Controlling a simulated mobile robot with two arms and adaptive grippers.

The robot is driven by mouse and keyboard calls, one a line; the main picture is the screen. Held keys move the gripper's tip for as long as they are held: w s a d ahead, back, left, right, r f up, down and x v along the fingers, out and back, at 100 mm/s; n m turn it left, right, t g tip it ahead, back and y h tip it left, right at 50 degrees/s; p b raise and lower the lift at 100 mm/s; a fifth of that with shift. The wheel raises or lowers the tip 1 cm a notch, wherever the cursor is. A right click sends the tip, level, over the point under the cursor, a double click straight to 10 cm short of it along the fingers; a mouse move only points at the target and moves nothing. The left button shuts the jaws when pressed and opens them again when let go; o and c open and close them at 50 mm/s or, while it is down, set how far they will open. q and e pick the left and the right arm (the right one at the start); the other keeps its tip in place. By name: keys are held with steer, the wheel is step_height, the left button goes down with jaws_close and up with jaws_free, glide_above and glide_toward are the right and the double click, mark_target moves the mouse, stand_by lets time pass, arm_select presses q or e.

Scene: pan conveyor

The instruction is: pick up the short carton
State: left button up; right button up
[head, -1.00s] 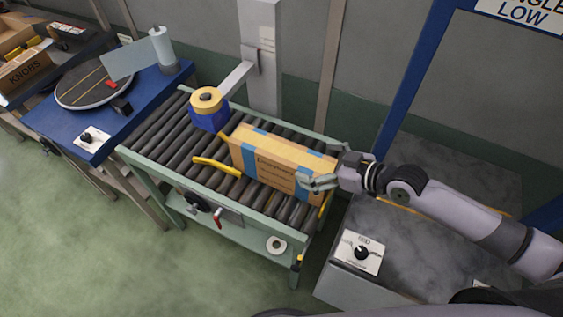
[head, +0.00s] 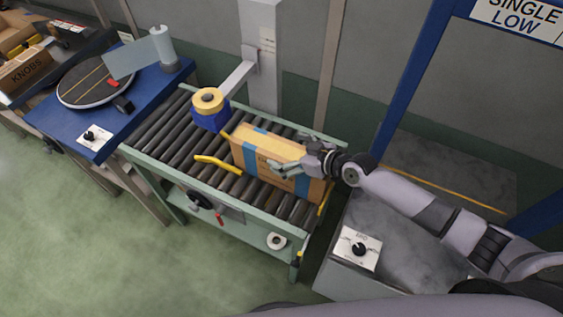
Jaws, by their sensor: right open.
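A tan carton (head: 247,153) with blue tape bands and printing stands on the roller conveyor (head: 158,173), towards its right end. It is the only carton on the rollers. My right gripper (head: 290,156) reaches in from the right with its fingers spread. One finger lies across the near printed face and the other shows by the far top edge, so the jaws straddle the carton's right part. I cannot tell whether the fingers touch it. The gripper hides part of the carton's top and right side. My left gripper is not in view.
A blue and yellow device (head: 209,107) on an arm sits just behind the carton's left end. A yellow curved bar (head: 217,163) lies in front of it. A blue table with a turntable (head: 95,82) is at left, a grey platform (head: 345,268) at right.

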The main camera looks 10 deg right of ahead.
steer(key=c, duration=2.1)
steer(key=shift+r, duration=0.15)
steer(key=shift+c, duration=0.2)
